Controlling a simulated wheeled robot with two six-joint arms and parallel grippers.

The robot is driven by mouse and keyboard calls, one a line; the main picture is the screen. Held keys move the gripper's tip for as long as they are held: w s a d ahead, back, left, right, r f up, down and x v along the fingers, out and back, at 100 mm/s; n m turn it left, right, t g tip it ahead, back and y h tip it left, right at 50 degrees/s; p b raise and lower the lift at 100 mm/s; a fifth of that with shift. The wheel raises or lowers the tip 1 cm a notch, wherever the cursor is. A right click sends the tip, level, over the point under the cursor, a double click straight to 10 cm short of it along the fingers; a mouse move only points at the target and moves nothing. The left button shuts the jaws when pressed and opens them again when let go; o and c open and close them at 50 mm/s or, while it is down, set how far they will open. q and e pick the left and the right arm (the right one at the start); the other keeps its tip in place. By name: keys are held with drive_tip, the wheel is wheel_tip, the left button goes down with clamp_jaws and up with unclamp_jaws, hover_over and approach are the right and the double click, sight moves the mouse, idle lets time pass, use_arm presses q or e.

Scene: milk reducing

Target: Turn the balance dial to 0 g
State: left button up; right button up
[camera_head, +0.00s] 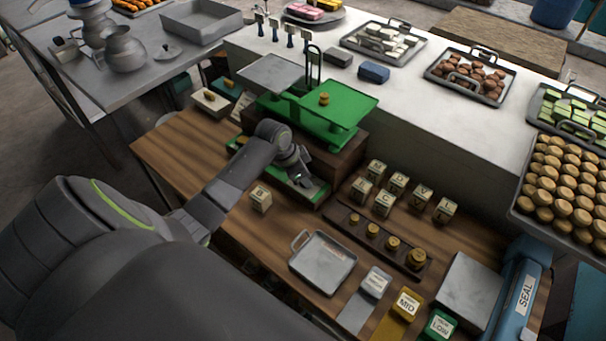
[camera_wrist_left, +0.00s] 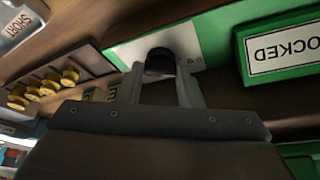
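The green balance (camera_head: 302,112) stands on a dark wooden base at the back of the wooden table. It has a grey pan on the left and a green pan with a brass weight (camera_head: 324,98) on the right. In the left wrist view, the black dial knob (camera_wrist_left: 160,62) sits on a white panel on a green front. My left gripper (camera_head: 299,172) is low at the balance's front. In the wrist view its fingers (camera_wrist_left: 160,75) are apart, one on each side of the knob; I cannot tell whether they touch it. The dial's reading is not legible. My right gripper is not in view.
A green block marked LOCKED (camera_wrist_left: 282,52) is right of the dial in the wrist view. A weight rack (camera_head: 376,235), several lettered cubes (camera_head: 397,184) and a metal tray (camera_head: 322,261) lie right of my left arm. A cube marked B (camera_head: 261,197) is close beside the arm.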

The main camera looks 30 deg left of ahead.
use_arm(q)
drive_tip(key=shift+o, duration=0.9)
drive_tip(key=shift+r, duration=0.1)
drive_tip(key=shift+s+a+r, duration=0.1)
drive_tip(key=shift+a+r, duration=0.05)
drive_tip(key=shift+r, duration=0.15)
drive_tip(key=b+v, duration=0.3)
drive_tip(key=v, duration=1.3)
drive_tip(key=shift+s+r, duration=0.2)
